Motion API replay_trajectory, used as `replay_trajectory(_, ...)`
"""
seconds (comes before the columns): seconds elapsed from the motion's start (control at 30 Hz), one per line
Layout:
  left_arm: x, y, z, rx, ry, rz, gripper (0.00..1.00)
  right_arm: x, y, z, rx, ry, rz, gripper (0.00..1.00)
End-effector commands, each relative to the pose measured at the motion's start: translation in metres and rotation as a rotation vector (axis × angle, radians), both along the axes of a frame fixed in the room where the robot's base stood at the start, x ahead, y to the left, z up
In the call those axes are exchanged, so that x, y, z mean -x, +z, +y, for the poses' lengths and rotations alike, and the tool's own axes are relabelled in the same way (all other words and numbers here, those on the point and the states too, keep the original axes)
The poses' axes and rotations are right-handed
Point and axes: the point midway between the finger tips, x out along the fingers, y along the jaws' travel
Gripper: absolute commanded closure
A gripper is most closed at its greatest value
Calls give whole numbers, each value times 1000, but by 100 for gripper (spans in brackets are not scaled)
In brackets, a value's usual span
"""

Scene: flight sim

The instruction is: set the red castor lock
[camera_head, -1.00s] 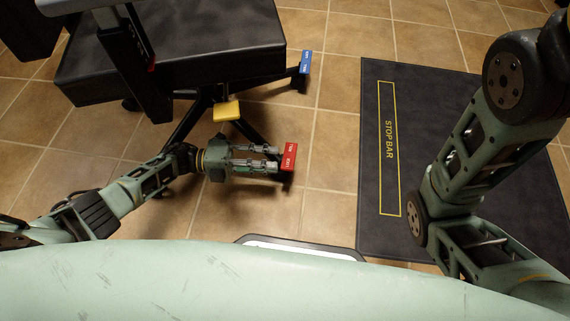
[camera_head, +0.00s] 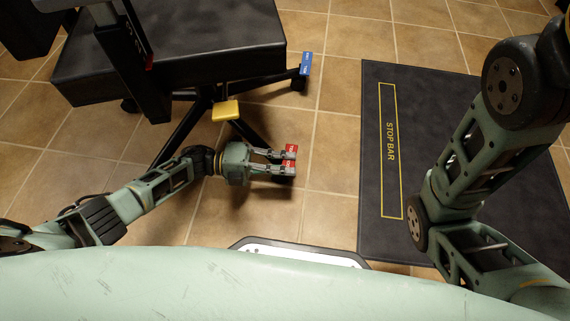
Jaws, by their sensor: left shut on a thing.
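The red castor lock (camera_head: 291,149) is a small red tab with white lettering at the end of a chair leg, low over the tiled floor. My left gripper (camera_head: 289,160) reaches it from the left, with its fingers over the red tab and shut on it. The fingers hide part of the tab, and the castor under it is mostly hidden. My right arm (camera_head: 470,170) shows at the right, but its gripper is out of view.
The black chair seat (camera_head: 170,60) stands at the upper left on dark legs. A yellow tab (camera_head: 227,110) and a blue castor tab (camera_head: 306,63) are close by. A dark mat (camera_head: 440,90) marked STOP BAR lies at the right. Tiled floor between is clear.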

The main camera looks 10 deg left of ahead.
Motion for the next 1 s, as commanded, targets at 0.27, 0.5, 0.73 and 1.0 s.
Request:
replay_trajectory(0.27,0,-2,0,0,0,-11,100,0,-3,0,0,0,0,60)
replay_trajectory(0.5,1,-11,0,1,0,-193,100,0,-27,0,0,0,1,60)
replay_trajectory(0.73,0,-8,0,-2,2,-251,100,-1,-28,0,0,0,2,60)
replay_trajectory(1.0,0,-8,1,-2,2,-249,84,-1,-28,0,0,-1,2,60)
